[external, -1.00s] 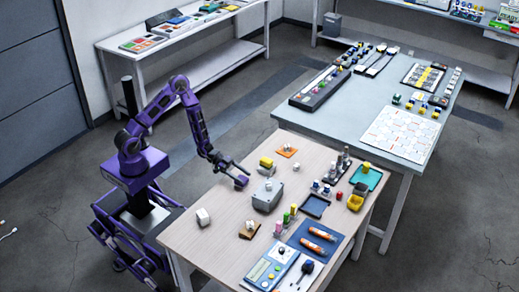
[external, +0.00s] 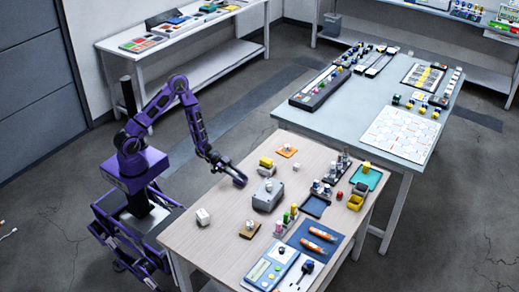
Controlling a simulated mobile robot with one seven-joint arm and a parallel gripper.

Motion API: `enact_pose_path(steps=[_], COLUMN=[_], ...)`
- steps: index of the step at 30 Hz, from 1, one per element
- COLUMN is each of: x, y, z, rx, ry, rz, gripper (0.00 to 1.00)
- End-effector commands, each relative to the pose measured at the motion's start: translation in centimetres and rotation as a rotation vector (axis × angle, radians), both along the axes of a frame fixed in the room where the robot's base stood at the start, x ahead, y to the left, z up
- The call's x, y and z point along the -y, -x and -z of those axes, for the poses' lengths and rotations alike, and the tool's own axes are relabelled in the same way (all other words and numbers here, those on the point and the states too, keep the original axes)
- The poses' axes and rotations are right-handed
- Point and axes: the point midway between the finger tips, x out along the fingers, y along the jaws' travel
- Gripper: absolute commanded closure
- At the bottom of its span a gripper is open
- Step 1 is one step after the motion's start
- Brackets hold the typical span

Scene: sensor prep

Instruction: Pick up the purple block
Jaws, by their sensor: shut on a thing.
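My gripper (external: 238,178) is at the left rear part of the wooden table, low over its top. It is shut on the small purple block (external: 240,182), which shows at the fingertips. The fingers and the block overlap at this distance, so much of the block is hidden. I cannot tell whether the block touches the table top.
The wooden table (external: 196,243) has bare room left of my gripper. A grey box (external: 267,196) stands close on the right. A yellow block (external: 266,162) is behind it, and a white block (external: 203,217) is front left. Trays and small parts crowd the right side.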

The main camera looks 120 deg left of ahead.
Motion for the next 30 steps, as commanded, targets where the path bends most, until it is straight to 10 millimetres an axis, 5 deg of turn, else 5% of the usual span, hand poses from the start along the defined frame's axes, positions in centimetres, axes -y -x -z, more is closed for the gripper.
enact_pose_path(steps=[1, 15, 26, 30], x=[-0.6, -0.5, -0.4, -0.4], y=[1.3, 1.0, 0.9, 0.9], z=[1.3, -7.4, -8.1, -8.1], rx=[-0.053, -0.045, -0.042, -0.041], ry=[0.012, 0.006, 0.007, 0.007], rz=[-0.021, -0.014, -0.012, -0.012], gripper=[1.00, 1.00, 1.00, 0.79])
